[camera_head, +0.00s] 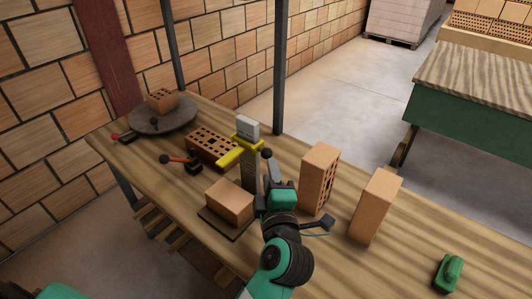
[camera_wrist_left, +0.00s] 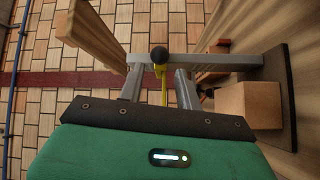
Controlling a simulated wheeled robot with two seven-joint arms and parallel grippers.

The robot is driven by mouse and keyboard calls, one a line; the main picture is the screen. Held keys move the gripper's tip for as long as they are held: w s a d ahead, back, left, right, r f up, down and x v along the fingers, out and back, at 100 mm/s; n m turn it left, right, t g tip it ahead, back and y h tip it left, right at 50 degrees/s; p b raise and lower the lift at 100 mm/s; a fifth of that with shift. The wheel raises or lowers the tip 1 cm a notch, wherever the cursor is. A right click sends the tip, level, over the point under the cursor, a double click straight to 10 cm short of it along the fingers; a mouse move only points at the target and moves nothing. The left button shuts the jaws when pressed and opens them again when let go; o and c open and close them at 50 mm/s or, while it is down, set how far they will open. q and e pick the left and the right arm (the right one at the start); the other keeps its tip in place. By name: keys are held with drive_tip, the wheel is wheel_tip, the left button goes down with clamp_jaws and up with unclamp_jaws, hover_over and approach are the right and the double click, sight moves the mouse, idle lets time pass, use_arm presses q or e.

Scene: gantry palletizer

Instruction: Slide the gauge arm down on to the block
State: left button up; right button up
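The height gauge has a grey upright post (camera_head: 249,172) on a dark base plate (camera_head: 237,234). Its yellow gauge arm (camera_head: 232,157) sits high on the post, with a clear gap above the tan block (camera_head: 230,202) on the plate. The block also shows in the left wrist view (camera_wrist_left: 250,103). A black knob (camera_head: 267,153) sits at the gauge arm's near end. My left gripper (camera_head: 272,165) is beside the post at the knob. In the left wrist view its fingers (camera_wrist_left: 159,78) are apart, with the knob (camera_wrist_left: 158,54) between or just beyond their tips. My right gripper is out of view.
A cored brick (camera_head: 213,146) and a red-handled clamp (camera_head: 187,162) lie behind the gauge. Two upright bricks (camera_head: 319,178) (camera_head: 375,206) stand right of my left arm. A round turntable (camera_head: 163,116) carries a brick. A green tool (camera_head: 448,273) lies at right.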

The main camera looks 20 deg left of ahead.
sight(267, 156)
use_arm(q)
drive_tip(key=b+x, duration=0.1)
drive_tip(key=x, duration=0.5)
drive_tip(key=shift+w+a, duration=0.15)
drive_tip(key=shift+w, duration=0.2)
drive_tip(key=shift+w+a, duration=0.15)
drive_tip(key=shift+w, duration=0.25)
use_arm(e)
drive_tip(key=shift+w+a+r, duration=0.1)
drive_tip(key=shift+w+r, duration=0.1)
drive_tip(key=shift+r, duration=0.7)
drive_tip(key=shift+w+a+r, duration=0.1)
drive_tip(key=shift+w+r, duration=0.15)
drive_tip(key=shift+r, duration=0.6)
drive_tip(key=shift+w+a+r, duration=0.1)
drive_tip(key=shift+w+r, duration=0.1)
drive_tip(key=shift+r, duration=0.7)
